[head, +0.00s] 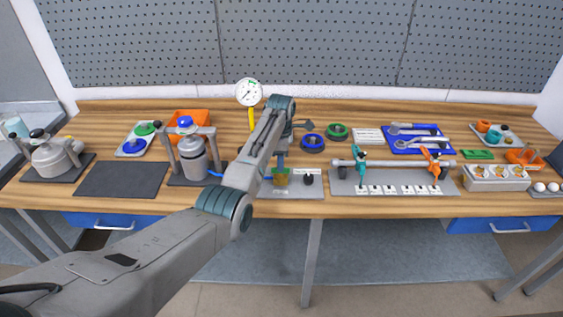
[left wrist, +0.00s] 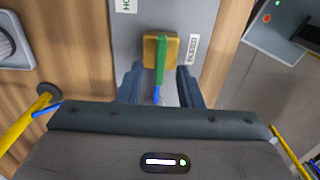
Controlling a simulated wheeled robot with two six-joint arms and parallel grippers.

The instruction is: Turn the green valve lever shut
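In the left wrist view a green lever (left wrist: 160,60) stands in front of an ochre block (left wrist: 149,48) on a grey plate, with a blue piece at its lower end. My left gripper (left wrist: 159,84) is open, one finger on each side of the lever, with gaps visible. In the head view my left gripper (head: 281,158) is over the ochre block (head: 280,180), and my arm hides much of this spot. A separate teal-green lever (head: 360,165) is on a pipe farther right, beside an orange lever (head: 432,160). My right gripper is not in view.
A pressure gauge (head: 248,93) on a yellow stem stands behind my arm. A grey pot in a frame (head: 194,160) is to the left. A small black knob (head: 308,179) is close on the right. A dark mat (head: 122,179) lies bare at left.

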